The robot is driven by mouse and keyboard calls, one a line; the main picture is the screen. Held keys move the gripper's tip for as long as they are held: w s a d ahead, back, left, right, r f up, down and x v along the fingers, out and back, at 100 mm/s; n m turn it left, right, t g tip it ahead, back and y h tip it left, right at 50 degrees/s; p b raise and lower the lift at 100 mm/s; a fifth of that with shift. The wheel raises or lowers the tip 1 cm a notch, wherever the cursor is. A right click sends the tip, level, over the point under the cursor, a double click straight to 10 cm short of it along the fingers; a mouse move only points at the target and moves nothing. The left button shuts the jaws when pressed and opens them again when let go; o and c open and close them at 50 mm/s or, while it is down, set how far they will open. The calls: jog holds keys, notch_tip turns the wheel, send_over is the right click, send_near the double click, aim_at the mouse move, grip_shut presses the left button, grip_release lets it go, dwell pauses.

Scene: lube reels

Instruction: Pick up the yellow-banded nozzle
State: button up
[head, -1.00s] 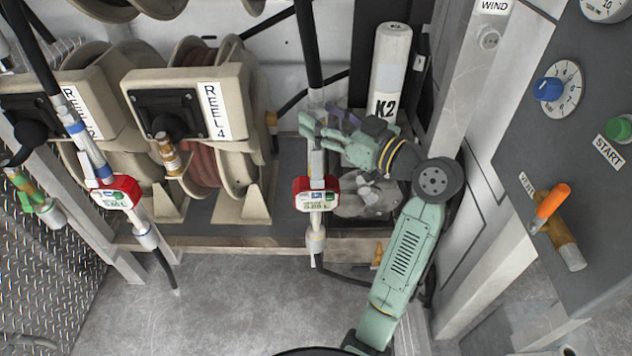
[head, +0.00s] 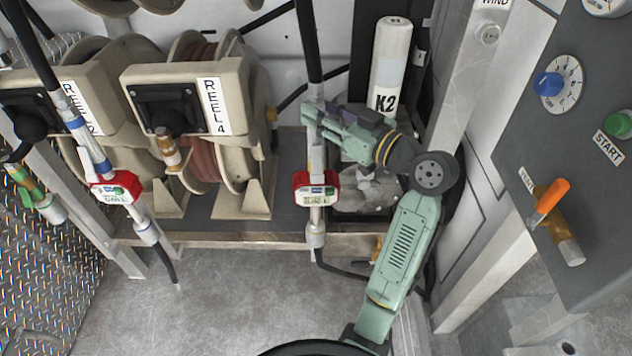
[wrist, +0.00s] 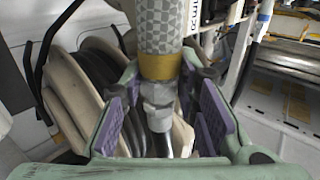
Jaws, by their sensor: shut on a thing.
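The yellow-banded nozzle (head: 316,190) hangs upright from a black hose in the middle of the head view, with a red and white meter body. Its yellow band (wrist: 160,66) shows in the wrist view, below a grey patterned sleeve. My gripper (head: 315,114) is at the upper part of this nozzle, above the meter, reaching in from the right. In the wrist view my gripper (wrist: 160,113) has its purple-padded fingers on both sides of the metal fitting, shut on the nozzle. The exact contact is partly hidden. In the head view the gripper hides the band.
A blue-banded nozzle (head: 115,188) and a green-banded one (head: 40,195) hang at left. Reels (head: 205,160) stand behind on a shelf. A white K2 cylinder (head: 391,65) stands behind my arm. A control panel (head: 520,150) with an orange-handled valve is at right.

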aim_at(322, 83)
grip_shut()
jog(key=shift+r, duration=0.2)
dwell(0.3)
jog(key=shift+r+b, duration=0.7)
jog(key=shift+r, duration=2.55)
jog(key=b+v, duration=0.5)
jog(key=v, duration=1.3)
jog(key=shift+r, duration=0.15)
